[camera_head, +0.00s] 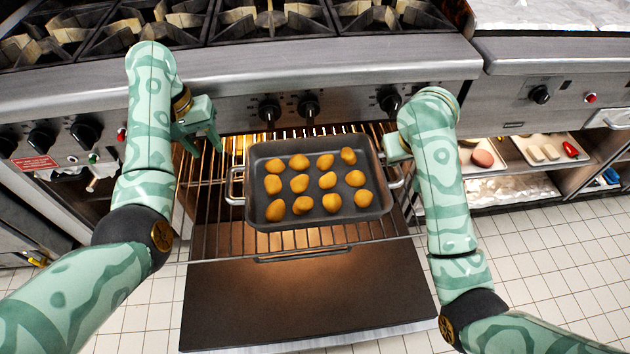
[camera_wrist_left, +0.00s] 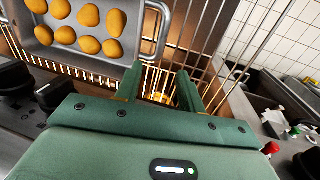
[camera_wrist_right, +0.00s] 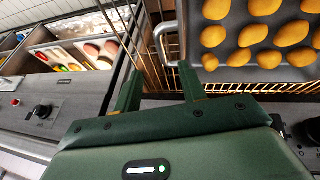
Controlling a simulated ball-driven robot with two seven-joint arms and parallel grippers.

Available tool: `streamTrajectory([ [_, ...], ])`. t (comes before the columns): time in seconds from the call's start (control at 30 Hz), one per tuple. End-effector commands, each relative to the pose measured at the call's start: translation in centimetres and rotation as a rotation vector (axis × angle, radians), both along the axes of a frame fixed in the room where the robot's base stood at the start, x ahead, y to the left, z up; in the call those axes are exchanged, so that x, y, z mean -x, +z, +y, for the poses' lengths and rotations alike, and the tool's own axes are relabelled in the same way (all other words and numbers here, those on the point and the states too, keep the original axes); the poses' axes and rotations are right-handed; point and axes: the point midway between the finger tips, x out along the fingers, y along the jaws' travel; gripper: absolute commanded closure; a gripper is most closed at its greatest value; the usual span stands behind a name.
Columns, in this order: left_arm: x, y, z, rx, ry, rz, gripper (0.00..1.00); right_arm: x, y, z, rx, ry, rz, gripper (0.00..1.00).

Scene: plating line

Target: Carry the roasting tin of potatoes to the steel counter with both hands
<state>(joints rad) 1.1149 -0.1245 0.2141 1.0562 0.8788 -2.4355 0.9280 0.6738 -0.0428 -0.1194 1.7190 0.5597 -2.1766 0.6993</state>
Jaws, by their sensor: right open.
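The grey roasting tin (camera_head: 330,222) holds several golden potatoes (camera_head: 325,162) and sits level on the pulled-out oven rack. My left gripper (camera_head: 200,146) is open and empty, up and left of the tin's left handle (camera_head: 231,186). In the left wrist view its fingers (camera_wrist_left: 160,84) are apart, and that handle (camera_wrist_left: 161,32) lies beyond their tips. My right gripper (camera_head: 394,150) is beside the tin's right end, partly hidden by my arm. In the right wrist view its fingers (camera_wrist_right: 158,82) are open, with the right handle (camera_wrist_right: 160,42) just beyond them, untouched.
The wire oven rack (camera_head: 285,243) sticks out above the lowered oven door (camera_head: 310,305). The stove front with knobs (camera_head: 270,110) runs close behind the grippers. A steel-fronted unit (camera_head: 570,92) stands right, with food trays (camera_head: 545,150) on a shelf below. Tiled floor (camera_head: 545,265) is clear.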

Motion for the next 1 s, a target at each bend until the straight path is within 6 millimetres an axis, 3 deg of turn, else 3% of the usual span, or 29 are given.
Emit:
streamTrajectory([
  [0.4, 0.0, -8.3, -1.5, -0.003, 0.001, 0.004, 0.61, -3.2, -7.6, -1.5, 0.005, -0.001, 0.004, 0.59],
  [0.6, -0.1, -11.4, -2.1, -0.001, 0.0, 0.004, 0.61, -4.6, -10.5, -1.9, 0.002, 0.0, 0.002, 0.59],
  [0.8, -0.1, -13.1, -2.5, -0.001, 0.0, 0.001, 0.61, -5.3, -12.1, -2.1, 0.0, 0.0, 0.001, 0.59],
  [1.0, -0.1, -13.5, -2.5, -0.001, 0.001, 0.0, 0.61, -5.4, -12.4, -2.2, 0.0, 0.001, 0.0, 0.59],
])
